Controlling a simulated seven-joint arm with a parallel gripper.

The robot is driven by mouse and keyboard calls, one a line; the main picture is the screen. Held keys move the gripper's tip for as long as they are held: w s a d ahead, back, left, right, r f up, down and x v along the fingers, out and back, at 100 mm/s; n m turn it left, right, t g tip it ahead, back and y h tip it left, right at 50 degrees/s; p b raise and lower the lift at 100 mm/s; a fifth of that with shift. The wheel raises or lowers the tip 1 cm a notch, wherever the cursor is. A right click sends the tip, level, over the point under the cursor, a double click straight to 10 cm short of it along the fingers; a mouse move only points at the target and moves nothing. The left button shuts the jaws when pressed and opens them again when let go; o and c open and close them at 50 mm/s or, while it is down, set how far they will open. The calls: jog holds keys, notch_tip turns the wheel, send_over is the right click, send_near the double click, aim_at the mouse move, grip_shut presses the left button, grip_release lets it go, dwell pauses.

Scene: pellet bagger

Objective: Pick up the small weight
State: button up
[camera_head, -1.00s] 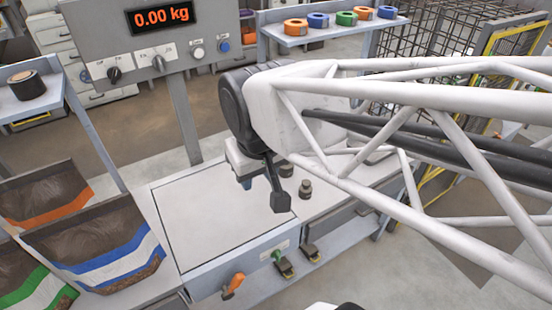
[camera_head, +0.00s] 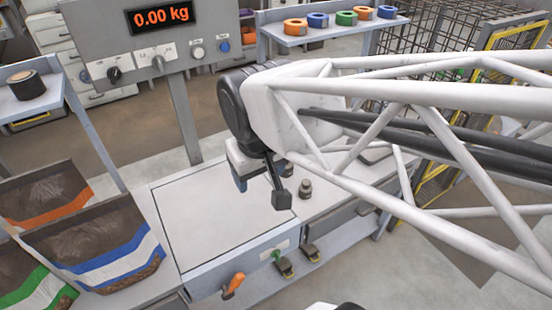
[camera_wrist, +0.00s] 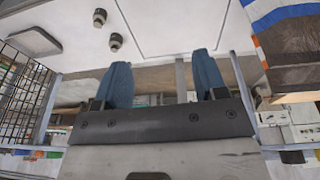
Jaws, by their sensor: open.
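Two small dark metal weights stand upright on the bench, right of the scale plate. One weight (camera_head: 305,189) is in clear view in the head view. The other weight (camera_head: 287,168) is partly hidden behind my arm. The wrist view shows both weights (camera_wrist: 99,17) (camera_wrist: 115,41) at the upper left, with similar sizes, so I cannot tell which is the small one. My gripper (camera_head: 260,188) is open and empty above the right part of the scale plate, to the left of the weights. In the wrist view, its blue fingers (camera_wrist: 160,68) are wide apart, away from both weights.
The scale plate (camera_head: 190,222) is bare, and its display (camera_head: 159,15) reads 0.00 kg. Open pellet bags (camera_head: 95,245) stand at the left. An orange handle (camera_head: 233,286) and pedals (camera_head: 285,267) are at the bench front. A shelf (camera_head: 325,31) holds coloured rolls.

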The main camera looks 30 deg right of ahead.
jog(key=w+d+f+n+g+h, duration=0.2)
jog(key=w+d+f+n+h, duration=0.45)
jog(key=d+f, duration=0.4)
jog(key=w+d+f+n+g+h, duration=0.1)
jog(key=w+d+f+n+h, duration=0.55)
jog(key=f, duration=0.75)
jog(key=n+t, duration=0.2)
jog(key=n, duration=0.4)
send_near(309, 182)
jog(key=x, duration=0.3)
jog(key=shift+w, duration=0.1)
jog(key=shift+w+f+n+t, duration=0.1)
jog(key=shift+f+n+t, duration=0.2)
jog(key=shift+f+n, duration=0.15)
jog(key=shift+d+f, duration=0.1)
jog(key=shift+x, duration=1.2)
jog(key=shift+d, duration=0.1)
jog(key=shift+x, duration=2.55)
